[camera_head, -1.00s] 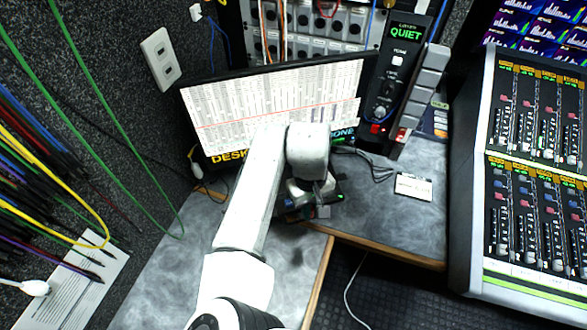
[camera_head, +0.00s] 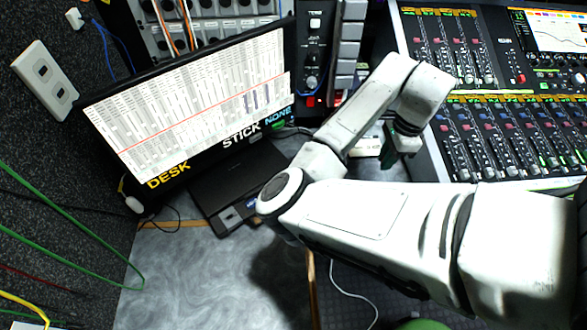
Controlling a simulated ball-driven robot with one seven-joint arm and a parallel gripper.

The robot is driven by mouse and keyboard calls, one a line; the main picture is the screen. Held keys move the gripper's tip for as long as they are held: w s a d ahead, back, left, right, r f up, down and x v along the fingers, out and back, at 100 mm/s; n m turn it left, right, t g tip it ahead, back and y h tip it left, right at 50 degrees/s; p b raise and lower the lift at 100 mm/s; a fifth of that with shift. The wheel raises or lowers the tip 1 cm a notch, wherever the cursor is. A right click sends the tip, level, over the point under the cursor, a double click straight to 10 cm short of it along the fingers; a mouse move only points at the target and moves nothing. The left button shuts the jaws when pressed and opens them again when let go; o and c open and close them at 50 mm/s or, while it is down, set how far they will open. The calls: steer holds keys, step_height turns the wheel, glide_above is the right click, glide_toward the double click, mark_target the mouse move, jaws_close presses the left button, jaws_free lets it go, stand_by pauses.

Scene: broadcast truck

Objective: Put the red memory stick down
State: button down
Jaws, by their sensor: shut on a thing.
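My gripper (camera_head: 403,143) is at the right end of the desk, beside the mixing console. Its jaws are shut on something. I take that to be the red memory stick, but the stick itself is hidden and I cannot make out any red there. My arm reaches across the right half of the view and covers much of the desk under it. I cannot tell how high the gripper is above the surface.
A monitor (camera_head: 195,100) reading DESK, STICK NONE stands at the back left. A dark flat device (camera_head: 240,172) lies below it. A pale label (camera_head: 367,146) lies left of the gripper. The mixing console (camera_head: 490,130) borders the right. The front left desk (camera_head: 190,275) is clear.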

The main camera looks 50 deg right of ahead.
steer(key=shift+s+f, duration=0.1)
steer(key=shift+f, duration=4.95)
steer(key=shift+f, duration=0.1)
steer(key=c, duration=1.1)
jaws_free()
